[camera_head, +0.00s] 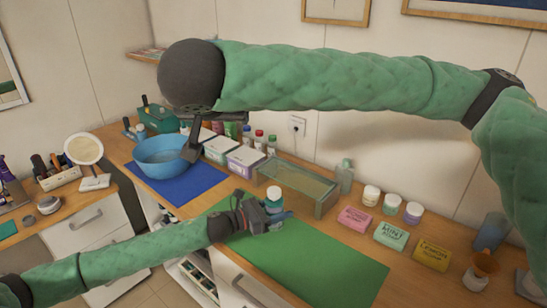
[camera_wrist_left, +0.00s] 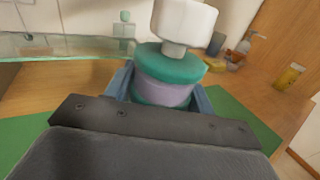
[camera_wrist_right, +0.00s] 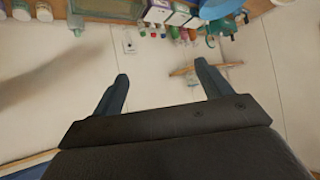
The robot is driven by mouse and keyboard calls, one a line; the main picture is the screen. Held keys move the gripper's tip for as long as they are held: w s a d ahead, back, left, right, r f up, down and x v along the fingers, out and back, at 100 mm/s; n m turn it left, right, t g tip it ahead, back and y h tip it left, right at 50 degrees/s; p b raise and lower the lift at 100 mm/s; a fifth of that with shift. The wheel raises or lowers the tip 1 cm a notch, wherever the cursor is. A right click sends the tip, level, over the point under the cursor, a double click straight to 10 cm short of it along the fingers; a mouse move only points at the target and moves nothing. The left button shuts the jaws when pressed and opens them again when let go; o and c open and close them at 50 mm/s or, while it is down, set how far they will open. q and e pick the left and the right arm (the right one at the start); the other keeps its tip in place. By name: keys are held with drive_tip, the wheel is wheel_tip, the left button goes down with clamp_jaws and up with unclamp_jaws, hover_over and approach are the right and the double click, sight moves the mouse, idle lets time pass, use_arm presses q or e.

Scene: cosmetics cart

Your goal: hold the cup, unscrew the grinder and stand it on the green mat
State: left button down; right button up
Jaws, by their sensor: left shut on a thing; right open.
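My left gripper (camera_head: 268,216) is shut on a lavender cup (camera_wrist_left: 163,93), which stands upright between its fingers over the green mat (camera_head: 320,272). A teal disc and a white block on a short stem, seemingly the grinder (camera_wrist_left: 184,22), sit on top of the cup; the white and teal top also shows in the head view (camera_head: 274,194). Whether the cup touches the mat is hidden. My right gripper (camera_wrist_right: 160,76) is open and empty. In the head view it is high at the left, in front of the blue bowl (camera_head: 157,158).
A glass box (camera_head: 295,183) stands behind the cup. Several jars and a pink box (camera_head: 355,218), mint box (camera_head: 391,235) and yellow box (camera_head: 432,254) stand right of it. A blue mat (camera_head: 186,190) lies left. The green mat's right part is clear.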

drive_tip(key=d+r+m+t, duration=0.15)
drive_tip(key=d+r, duration=0.25)
drive_tip(key=r, duration=0.5)
drive_tip(key=m+g+h, duration=0.1)
drive_tip(key=m+g, duration=0.2)
drive_tip(key=g, duration=0.9)
hover_over(274, 189)
wheel_tip(274, 189, down, 27)
wheel_tip(274, 189, down, 11)
drive_tip(key=shift+f, duration=0.15)
drive_tip(key=shift+c, duration=0.3)
